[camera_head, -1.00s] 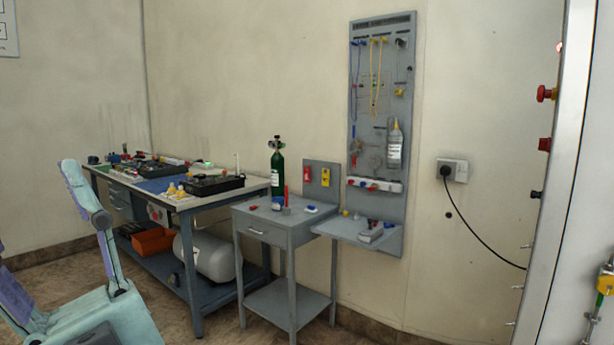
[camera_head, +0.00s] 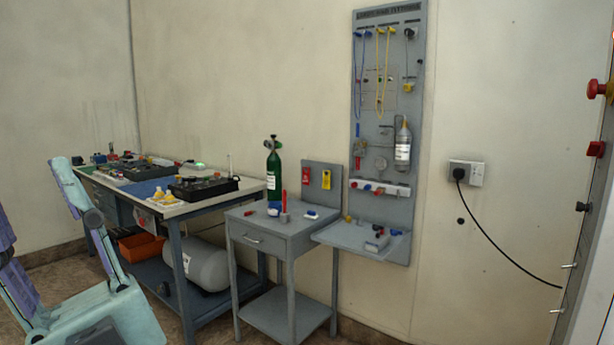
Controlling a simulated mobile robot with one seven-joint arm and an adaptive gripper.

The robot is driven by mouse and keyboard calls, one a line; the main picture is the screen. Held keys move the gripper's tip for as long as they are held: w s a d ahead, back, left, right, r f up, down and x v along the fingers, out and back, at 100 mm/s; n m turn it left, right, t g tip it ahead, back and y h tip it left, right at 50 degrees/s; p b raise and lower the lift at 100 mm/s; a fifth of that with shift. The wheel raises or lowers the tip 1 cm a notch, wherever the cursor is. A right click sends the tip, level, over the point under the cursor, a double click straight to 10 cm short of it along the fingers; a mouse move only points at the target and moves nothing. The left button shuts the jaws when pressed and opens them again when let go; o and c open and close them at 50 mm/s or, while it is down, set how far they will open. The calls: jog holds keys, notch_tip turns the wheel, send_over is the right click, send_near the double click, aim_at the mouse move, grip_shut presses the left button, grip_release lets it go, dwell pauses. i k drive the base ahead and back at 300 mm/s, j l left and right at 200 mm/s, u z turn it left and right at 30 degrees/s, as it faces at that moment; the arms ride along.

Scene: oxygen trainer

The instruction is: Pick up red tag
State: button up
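A red tag (camera_head: 306,175) hangs on the small grey backboard (camera_head: 317,193) behind the grey side table. A yellow tag (camera_head: 326,179) hangs just to its right on the same board. My arm links show at the left edge of the view, well apart from the tags. My gripper is not in view.
The grey side table (camera_head: 267,242) carries a green cylinder (camera_head: 274,176), a red upright item (camera_head: 284,201) and small parts. A workbench (camera_head: 176,213) with black trays stands left. A grey wall panel (camera_head: 386,213) with a shelf is right. A black cable (camera_head: 500,243) hangs from a wall socket.

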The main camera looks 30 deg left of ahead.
aim_at(306, 175)
jog(key=i+j, duration=0.3)
jog(key=i+j+z, duration=0.1)
jog(key=i+j, duration=0.15)
jog(key=j, duration=0.25)
jog(key=i+j, duration=0.55)
jog(key=j, duration=0.3)
jog(key=i+j+z, duration=0.1)
jog(key=i+j, duration=0.45)
jog(key=j, duration=0.3)
jog(key=i+j+z, duration=0.1)
jog(key=i+j, duration=0.15)
jog(key=j, duration=0.2)
jog(key=i+j, duration=0.25)
jog(key=j, duration=0.2)
